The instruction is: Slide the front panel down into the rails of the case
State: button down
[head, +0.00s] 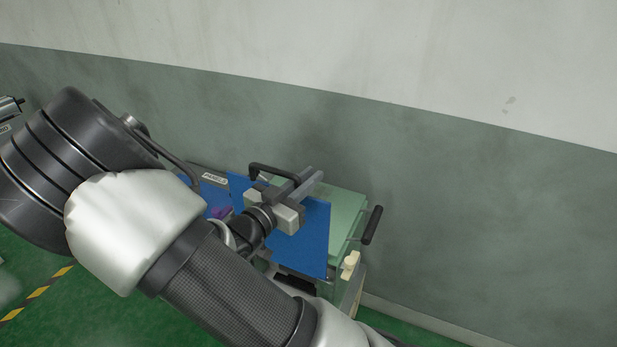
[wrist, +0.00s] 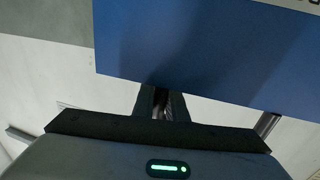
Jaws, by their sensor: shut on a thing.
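A flat blue panel (head: 308,243) hangs roughly upright at my gripper (head: 284,196) in the head view. The panel also fills the upper part of the wrist view (wrist: 205,50), just beyond the dark fingers (wrist: 160,105). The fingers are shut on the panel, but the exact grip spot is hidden. A black bar handle (head: 273,169) shows at the top beside my gripper. I cannot make out the case or its rails clearly; my arm and the panel cover much of that area.
Another blue surface with a white label (head: 214,178) lies left. The wall is close behind.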

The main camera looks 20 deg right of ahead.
aim_at(301, 245)
jog(key=shift+f+b, duration=7.5)
jog(key=shift+f, duration=2.65)
jog(key=shift+r, duration=0.2)
jog(key=c, duration=2.2)
grip_release()
jog(key=shift+s+a+p, duration=0.15)
jog(key=shift+s+p, duration=0.05)
jog(key=shift+p, duration=0.1)
jog(key=shift+f, duration=0.15)
